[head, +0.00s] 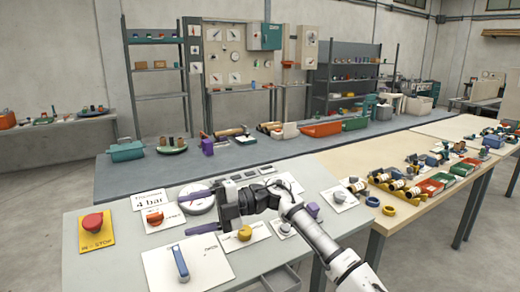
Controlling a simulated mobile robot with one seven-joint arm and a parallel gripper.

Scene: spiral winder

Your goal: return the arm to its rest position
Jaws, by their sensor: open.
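My gripper (187,213) is open, with its two purple fingers spread apart and pointing left over the grey panel (105,265). The upper finger overlaps a round white gauge (203,207) in the picture, and the lower finger passes above a plate with a blue lever (181,263). I cannot tell the exact height above the panel.
A red stop button (92,222) on yellow, a "4 bar" sign (149,199), a red knob (154,217) and a yellow knob (244,233) stand around the gripper. A wooden table (330,162) with several small parts lies right. Shelves (160,97) stand behind.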

